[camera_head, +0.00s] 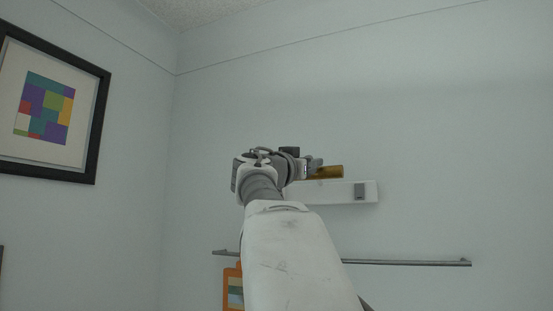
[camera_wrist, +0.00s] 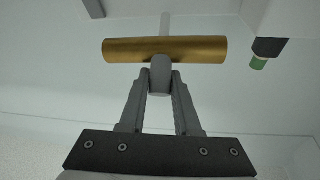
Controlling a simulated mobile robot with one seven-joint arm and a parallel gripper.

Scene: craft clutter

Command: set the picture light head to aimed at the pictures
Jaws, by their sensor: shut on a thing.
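The picture light head is a brass cylinder (camera_head: 328,172) in front of the wall, just above a white wall-mounted bar; its left end is hidden by my gripper. In the wrist view the brass cylinder (camera_wrist: 190,49) lies crosswise, with a thin pale stem (camera_wrist: 165,24) behind it. A short grey knob (camera_wrist: 160,74) sticks out from its middle towards me. My gripper (camera_wrist: 161,84) is shut on this knob, one finger on each side. In the head view my gripper (camera_head: 312,165) is at the cylinder's left part. An orange-framed picture (camera_head: 232,285) hangs lower down, partly hidden by my arm.
The white bar (camera_head: 335,193) carries a small grey block (camera_head: 360,191). A metal rail (camera_head: 410,262) runs along the wall below. A black-framed picture (camera_head: 103,115) hangs on the left wall. The wrist view shows a green-ended piece (camera_wrist: 258,64) at upper right. The wall to the right is bare.

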